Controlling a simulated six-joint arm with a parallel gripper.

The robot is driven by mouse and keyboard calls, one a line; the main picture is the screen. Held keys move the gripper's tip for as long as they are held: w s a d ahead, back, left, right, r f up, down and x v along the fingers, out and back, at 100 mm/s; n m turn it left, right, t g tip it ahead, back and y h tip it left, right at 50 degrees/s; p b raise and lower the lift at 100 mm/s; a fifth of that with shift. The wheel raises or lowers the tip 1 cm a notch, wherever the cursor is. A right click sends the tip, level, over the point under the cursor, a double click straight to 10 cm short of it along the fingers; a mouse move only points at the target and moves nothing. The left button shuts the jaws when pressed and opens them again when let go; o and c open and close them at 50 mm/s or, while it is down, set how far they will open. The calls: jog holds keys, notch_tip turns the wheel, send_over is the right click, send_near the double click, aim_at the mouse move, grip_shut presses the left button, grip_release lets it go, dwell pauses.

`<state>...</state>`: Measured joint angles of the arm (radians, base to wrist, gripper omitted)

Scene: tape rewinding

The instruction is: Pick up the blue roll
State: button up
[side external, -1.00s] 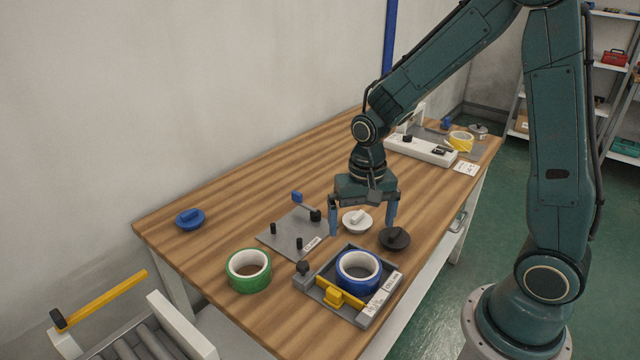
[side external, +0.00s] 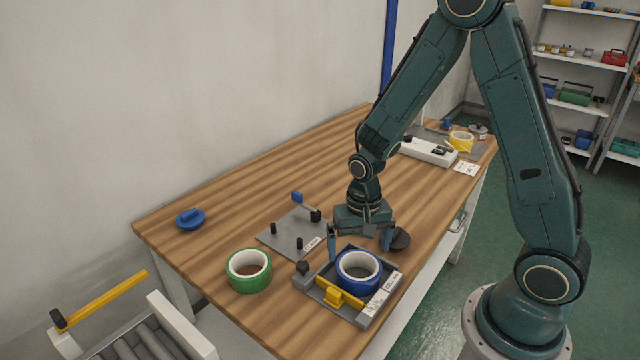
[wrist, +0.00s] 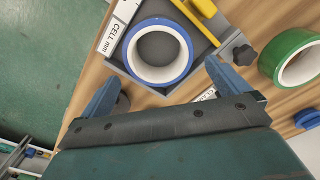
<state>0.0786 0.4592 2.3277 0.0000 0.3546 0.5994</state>
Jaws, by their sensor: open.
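The blue roll (side external: 358,272), with a white core, lies flat in a grey tray (side external: 318,288) near the table's front end. It also shows in the wrist view (wrist: 159,51), ahead of my fingers. My gripper (side external: 361,245) is open and empty, just behind the roll in the side view and pointing down. In the wrist view my gripper (wrist: 160,88) has its two blue fingers spread wider than the roll, one toward each side. The roll is not between the fingertips there. The height of the fingertips above the tray is hard to tell.
A green roll (side external: 248,271) stands left of the tray. A yellow clamp (side external: 342,298) and a dark knob (side external: 303,267) are on the tray. A grey plate with pegs (side external: 290,232) lies behind. A black disc (side external: 400,239) sits right of my gripper.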

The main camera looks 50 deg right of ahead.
aim_at(358, 265)
jog(key=shift+f, duration=0.85)
jog(key=shift+f, duration=0.15)
jog(key=shift+d+f, duration=0.15)
jog(key=shift+f, duration=2.3)
jog(key=c, duration=0.7)
jog(key=shift+c, duration=0.2)
jog(key=shift+r, duration=0.25)
notch_tip(358, 265, up, 20)
jog(key=shift+f, duration=0.2)
